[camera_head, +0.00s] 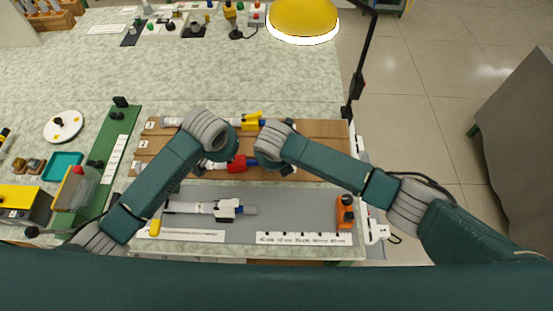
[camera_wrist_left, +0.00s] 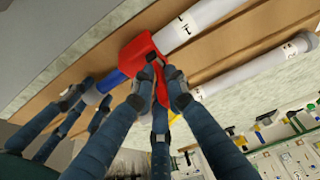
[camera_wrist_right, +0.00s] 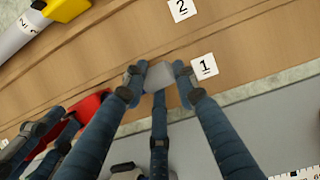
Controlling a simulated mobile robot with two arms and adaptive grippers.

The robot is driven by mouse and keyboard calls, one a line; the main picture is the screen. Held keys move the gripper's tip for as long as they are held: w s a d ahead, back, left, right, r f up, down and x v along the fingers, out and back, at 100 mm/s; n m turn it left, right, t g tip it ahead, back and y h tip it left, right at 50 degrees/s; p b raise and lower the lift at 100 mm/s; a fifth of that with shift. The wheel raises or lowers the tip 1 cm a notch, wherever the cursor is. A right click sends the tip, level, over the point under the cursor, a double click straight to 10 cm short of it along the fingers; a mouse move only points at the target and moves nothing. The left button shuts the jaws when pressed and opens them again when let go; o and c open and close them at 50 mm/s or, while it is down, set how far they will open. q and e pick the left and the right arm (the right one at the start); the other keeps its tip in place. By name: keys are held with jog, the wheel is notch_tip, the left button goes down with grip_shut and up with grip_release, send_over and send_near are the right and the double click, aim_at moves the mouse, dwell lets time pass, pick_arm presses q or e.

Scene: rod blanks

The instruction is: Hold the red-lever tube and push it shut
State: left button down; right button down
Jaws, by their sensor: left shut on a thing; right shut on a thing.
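The red-lever tube lies along the wooden rack, its red lever head (camera_head: 238,163) showing between my two wrists. In the left wrist view its white body (camera_wrist_left: 195,22) runs to the upper right from the red head (camera_wrist_left: 140,52), and a blue section (camera_wrist_left: 110,82) comes out on the other side. My left gripper (camera_wrist_left: 160,68) is shut on the red lever. My right gripper (camera_wrist_right: 158,75) is shut on a pale grey end piece (camera_wrist_right: 159,77), beyond the blue section. In the head view my wrists hide most of both grippers.
A yellow-lever tube (camera_head: 249,121) lies behind on the wooden rack (camera_head: 320,130). An orange block (camera_head: 345,212) stands at right. A lamp (camera_head: 303,18) hangs over the back.

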jog(key=shift+w, duration=0.1)
jog(key=c, duration=1.2)
grip_release()
jog(key=v, duration=1.2)
